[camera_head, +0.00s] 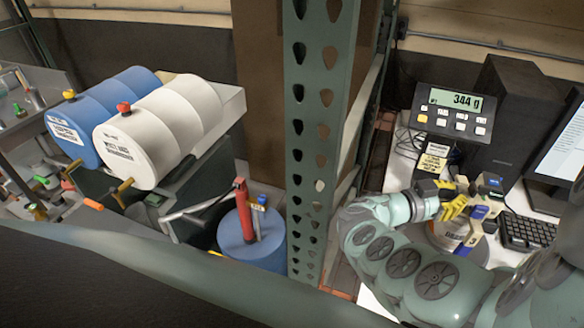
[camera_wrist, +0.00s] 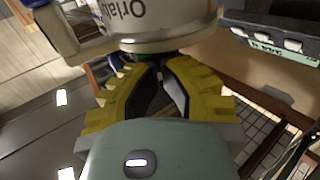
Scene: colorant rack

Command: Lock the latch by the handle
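In the head view my gripper (camera_head: 455,205), with yellow fingers, is at the right, close to a small holder with beige parts and a blue-topped piece (camera_head: 490,180). A container with a label (camera_head: 450,238) shows just below the fingers. In the wrist view my gripper (camera_wrist: 152,66) has its two yellow fingers angled toward each other, with a dark gap between them. Their tips reach the underside of a white container (camera_wrist: 150,15) with lettering. A beige bar (camera_wrist: 85,45) lies at the upper left. I cannot pick out the latch or its handle with certainty, nor whether the fingertips hold anything.
A display reading 344 g (camera_head: 455,100), a keyboard (camera_head: 527,232) and a monitor (camera_head: 560,150) surround the gripper. A green perforated post (camera_head: 318,150) stands left of my arm. Blue (camera_head: 80,120) and white (camera_head: 155,130) drums lie on a rack at the left.

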